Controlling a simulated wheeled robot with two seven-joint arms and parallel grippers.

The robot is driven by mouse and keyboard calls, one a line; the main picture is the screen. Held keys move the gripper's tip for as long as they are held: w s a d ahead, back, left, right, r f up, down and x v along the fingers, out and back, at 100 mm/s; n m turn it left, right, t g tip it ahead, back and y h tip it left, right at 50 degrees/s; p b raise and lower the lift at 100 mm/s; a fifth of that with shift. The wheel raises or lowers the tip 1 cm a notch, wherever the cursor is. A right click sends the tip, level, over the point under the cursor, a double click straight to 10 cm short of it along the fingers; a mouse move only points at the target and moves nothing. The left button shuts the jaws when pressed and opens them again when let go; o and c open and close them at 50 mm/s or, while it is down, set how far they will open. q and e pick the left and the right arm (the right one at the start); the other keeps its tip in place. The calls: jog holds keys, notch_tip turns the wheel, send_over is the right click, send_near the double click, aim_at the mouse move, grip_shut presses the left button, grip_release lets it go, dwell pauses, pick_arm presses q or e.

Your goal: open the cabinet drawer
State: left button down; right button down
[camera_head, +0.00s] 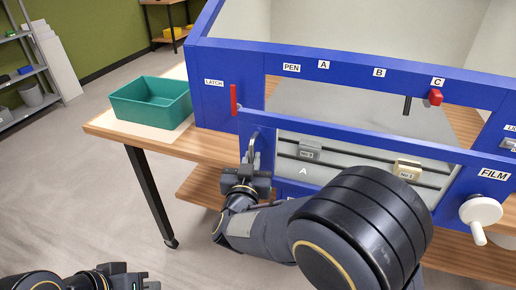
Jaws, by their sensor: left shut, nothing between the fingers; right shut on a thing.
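The blue cabinet (215,105) stands on a wooden table. A blue framed front panel (350,135), with a clear pane marked A, is on its near side. I cannot tell how far this panel stands out from the cabinet. A grey metal handle (252,149) is at the panel's left end. My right gripper (246,172) is shut on this handle, and its arm covers the panel's lower middle. My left gripper (128,277) is shut and empty at the bottom left, well away from the cabinet.
A teal bin (150,106) sits on the table left of the cabinet. A red latch lever (234,99) and a red knob (435,97) are on the cabinet. A white crank wheel (480,212) is at the right under FILM. Numbered blocks (309,150) sit on rails behind the pane.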

jog(key=s+a, duration=0.3)
jog(key=s, duration=0.8)
jog(key=shift+s+a+p, duration=0.2)
jog(key=shift+a+p, duration=0.15)
jog(key=shift+p, duration=0.05)
jog(key=c, duration=1.6)
grip_release()
jog(key=shift+o, duration=0.2)
jog(key=s+b, duration=0.1)
jog(key=s, duration=0.6)
jog(key=shift+s+a, duration=0.35)
jog(key=shift+a, duration=0.1)
